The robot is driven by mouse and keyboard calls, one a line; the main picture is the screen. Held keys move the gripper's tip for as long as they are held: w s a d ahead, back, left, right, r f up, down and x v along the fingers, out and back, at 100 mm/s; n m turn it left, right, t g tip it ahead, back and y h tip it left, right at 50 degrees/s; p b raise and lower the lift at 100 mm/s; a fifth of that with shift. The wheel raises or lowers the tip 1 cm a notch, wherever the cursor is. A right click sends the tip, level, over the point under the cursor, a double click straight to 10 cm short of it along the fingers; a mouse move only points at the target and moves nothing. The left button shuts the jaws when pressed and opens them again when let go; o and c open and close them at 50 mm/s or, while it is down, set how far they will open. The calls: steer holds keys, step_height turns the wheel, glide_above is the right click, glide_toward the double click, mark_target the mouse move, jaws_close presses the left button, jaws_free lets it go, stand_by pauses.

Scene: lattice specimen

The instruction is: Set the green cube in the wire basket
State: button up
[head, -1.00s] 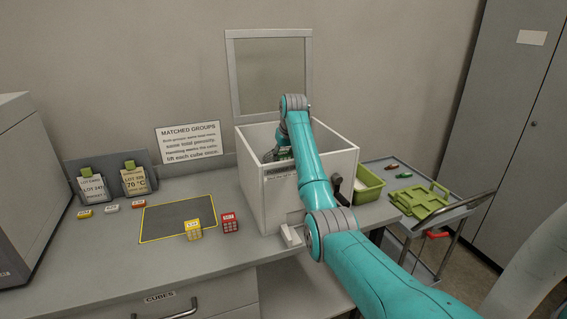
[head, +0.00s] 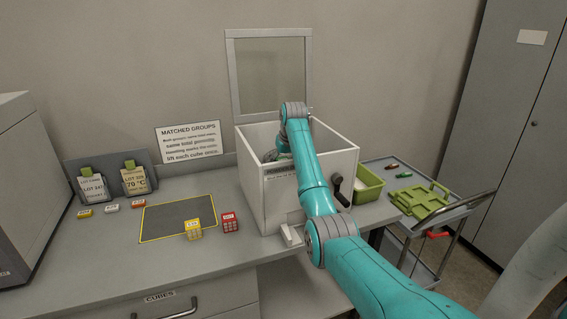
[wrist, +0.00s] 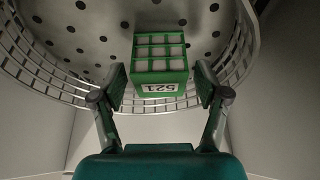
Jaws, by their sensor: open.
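The green cube (wrist: 160,66), with white squares on its face and a label reading 521, shows in the wrist view. It sits between the two fingers of my gripper (wrist: 160,84), which are open with a narrow gap on each side. Behind it is the wire basket (wrist: 68,83), with a perforated metal floor and a mesh rim. The cube overlaps the floor and the rim in this view; I cannot tell whether it rests on the floor.
A raised clear lid (head: 270,75) stands behind the box. A yellow cube (head: 193,229) and a red cube (head: 230,222) stand on the bench by a grey mat (head: 175,218). A cart (head: 440,210) is at right.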

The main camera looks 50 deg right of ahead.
steer(key=v, duration=1.2)
stand_by(0.3)
